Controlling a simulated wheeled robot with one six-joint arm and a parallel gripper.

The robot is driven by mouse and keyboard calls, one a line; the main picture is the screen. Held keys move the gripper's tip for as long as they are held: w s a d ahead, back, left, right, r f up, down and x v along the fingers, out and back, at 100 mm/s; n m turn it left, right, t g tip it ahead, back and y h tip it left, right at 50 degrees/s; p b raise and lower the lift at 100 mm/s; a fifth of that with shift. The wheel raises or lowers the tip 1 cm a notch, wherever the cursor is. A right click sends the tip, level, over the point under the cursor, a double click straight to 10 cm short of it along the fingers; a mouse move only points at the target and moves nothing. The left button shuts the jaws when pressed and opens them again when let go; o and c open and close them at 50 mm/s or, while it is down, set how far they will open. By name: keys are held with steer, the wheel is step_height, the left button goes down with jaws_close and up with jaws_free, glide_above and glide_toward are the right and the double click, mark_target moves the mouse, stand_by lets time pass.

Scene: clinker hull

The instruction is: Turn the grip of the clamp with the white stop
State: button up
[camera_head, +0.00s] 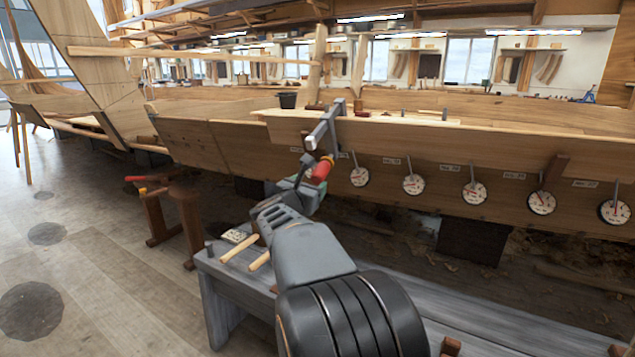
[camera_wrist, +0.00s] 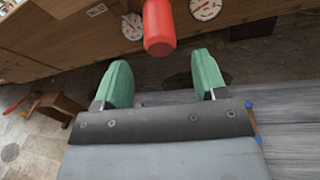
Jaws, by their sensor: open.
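A grey bar clamp (camera_head: 325,128) sits on the edge of the hull plank, its bar slanting down toward me. Its red grip (camera_head: 320,171) hangs at the lower end, with a yellow ring above it. A small pale part shows near the bar's lower end; I cannot tell whether it is the white stop. In the wrist view the red grip (camera_wrist: 160,28) stands beyond the fingertips, roughly centred between them. My gripper (camera_wrist: 163,75) is open and empty, with green fingers on either side. In the head view my gripper (camera_head: 305,188) is just below the grip; contact is not clear there.
Several round dials (camera_head: 413,184) hang along the hull plank (camera_head: 450,150), right of the clamp. A grey bench (camera_head: 225,285) stands below my arm, with wooden pegs on it. A wooden stand (camera_head: 182,215) with red and yellow handles is at left. The floor (camera_head: 90,260) there is open.

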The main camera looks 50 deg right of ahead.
mark_target(316, 179)
steer(key=shift+x, duration=3.2)
steer(key=shift+c, duration=0.5)
steer(key=c, duration=0.8)
